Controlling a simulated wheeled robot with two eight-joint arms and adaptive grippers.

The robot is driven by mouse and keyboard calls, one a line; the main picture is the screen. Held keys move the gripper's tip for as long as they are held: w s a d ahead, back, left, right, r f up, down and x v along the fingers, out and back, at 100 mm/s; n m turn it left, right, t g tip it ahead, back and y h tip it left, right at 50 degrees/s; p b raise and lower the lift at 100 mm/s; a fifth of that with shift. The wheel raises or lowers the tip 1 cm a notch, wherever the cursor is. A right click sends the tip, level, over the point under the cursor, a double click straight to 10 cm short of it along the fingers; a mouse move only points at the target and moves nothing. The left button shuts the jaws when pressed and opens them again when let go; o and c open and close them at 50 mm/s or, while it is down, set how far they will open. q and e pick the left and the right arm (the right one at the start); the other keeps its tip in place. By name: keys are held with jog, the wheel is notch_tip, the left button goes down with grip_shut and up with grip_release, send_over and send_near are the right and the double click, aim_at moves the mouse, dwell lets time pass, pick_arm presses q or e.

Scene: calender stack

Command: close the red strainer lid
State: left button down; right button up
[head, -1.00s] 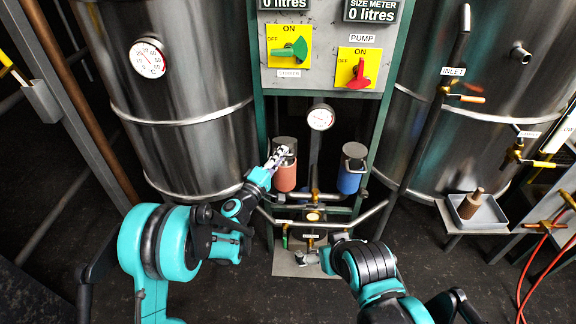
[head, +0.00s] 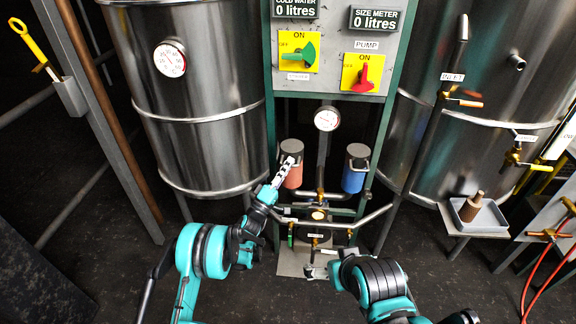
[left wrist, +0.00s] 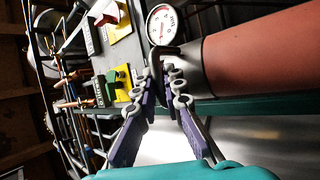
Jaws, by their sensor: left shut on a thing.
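The red strainer (head: 293,177) is an upright salmon-red cylinder on the pipework below the control panel, with a dark grey lid (head: 292,147) on its top. My left gripper (head: 289,163) is at the front of the strainer, just under the lid. In the left wrist view the red strainer (left wrist: 260,52) lies sideways at the right, and my left gripper (left wrist: 163,70) is shut on a dark lid handle (left wrist: 168,49) beside its grey rim. The lid's exact seating is hard to see. My right gripper (head: 314,272) is low near the floor plate, its fingers too small to judge.
A blue strainer (head: 354,179) with a grey lid stands to the right. A round gauge (head: 327,118) is between and above them. Steel tanks (head: 197,100) flank the panel (head: 331,75). Pipes and valves (head: 318,214) fill the space below. Dark floor is open at left.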

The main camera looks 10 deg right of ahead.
pick_arm(q)
jog(key=shift+s+d+f, duration=0.1)
jog(key=shift+s+f, duration=0.05)
jog(key=c, duration=1.6)
grip_release()
jog(key=v, duration=0.7)
jog(key=shift+s+a+f, duration=0.1)
jog(key=shift+a, duration=0.1)
